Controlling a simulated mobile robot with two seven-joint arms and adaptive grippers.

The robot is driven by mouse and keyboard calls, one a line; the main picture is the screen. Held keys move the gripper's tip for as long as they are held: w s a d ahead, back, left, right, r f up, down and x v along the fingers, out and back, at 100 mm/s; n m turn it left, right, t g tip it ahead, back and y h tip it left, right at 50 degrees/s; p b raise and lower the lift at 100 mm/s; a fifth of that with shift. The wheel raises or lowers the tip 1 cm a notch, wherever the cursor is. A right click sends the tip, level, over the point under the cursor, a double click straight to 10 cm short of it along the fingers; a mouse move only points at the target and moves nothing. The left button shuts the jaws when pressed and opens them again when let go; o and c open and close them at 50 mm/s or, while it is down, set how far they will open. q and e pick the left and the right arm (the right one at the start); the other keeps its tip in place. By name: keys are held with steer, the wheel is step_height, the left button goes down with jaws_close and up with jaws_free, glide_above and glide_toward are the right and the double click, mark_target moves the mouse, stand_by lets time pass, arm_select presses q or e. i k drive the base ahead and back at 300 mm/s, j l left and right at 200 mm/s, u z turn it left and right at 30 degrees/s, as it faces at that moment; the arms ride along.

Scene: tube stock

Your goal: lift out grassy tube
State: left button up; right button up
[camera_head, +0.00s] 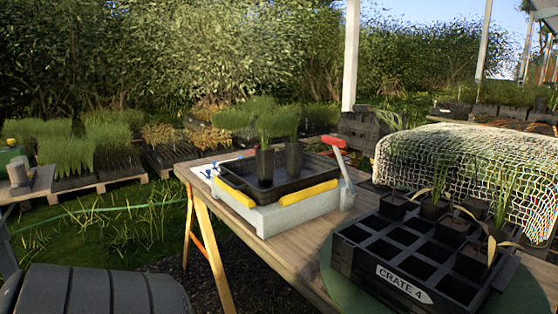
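Two dark square tubes stand upright side by side in the black tray (242,197) on the table; the left tube (265,165) has tall green grass rising above it, and grass also shows over the right tube (294,156). A black celled crate (356,263) labelled "CRATE 4" stands at the right. Several tubes stand in its back and right cells, among them one with green grass (435,209) and others with dry, yellowish or sparse leaves. The front left cells look empty. Neither gripper shows in the head view.
A white net (440,150) bulges behind the crate. Bare wooden tabletop (290,252) lies between tray and crate. Grass trays on pallets stand behind.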

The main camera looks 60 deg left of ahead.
mark_target(265, 155)
steer(key=j+z, duration=0.25)
steer(key=j, duration=1.45)
steer(key=k+j, duration=0.1)
steer(key=j, duration=0.5)
